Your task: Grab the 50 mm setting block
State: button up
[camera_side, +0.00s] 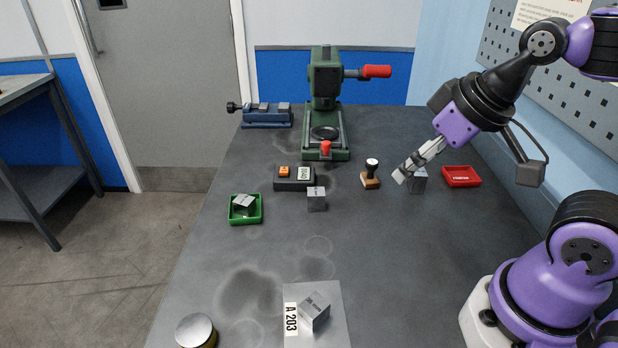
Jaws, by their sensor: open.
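Several grey metal blocks are in view, and most of their markings are too small to read, so I cannot tell which one is the 50 mm setting block. One block (418,184) stands at the right, right beside and partly behind my gripper (401,176). My gripper is open and tilted down to the left; I cannot tell whether it touches that block. Another block (316,201) stands mid-bench. A third block (243,209) sits in a green tray (246,221). A marked block (313,313) lies on a pale sheet labelled A 203 (333,337) at the front.
A round tin (196,331) stands front left.

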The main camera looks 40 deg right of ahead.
jog(key=m+g, duration=0.6)
jog(key=m, duration=0.3)
send_over(419, 171)
notch_tip(419, 171, down, 6)
jog(key=shift+s+f, duration=0.1)
notch_tip(419, 171, down, 5)
jog(key=shift+r, duration=0.2)
notch_tip(419, 171, down, 6)
jog(key=shift+r, duration=0.25)
grip_shut()
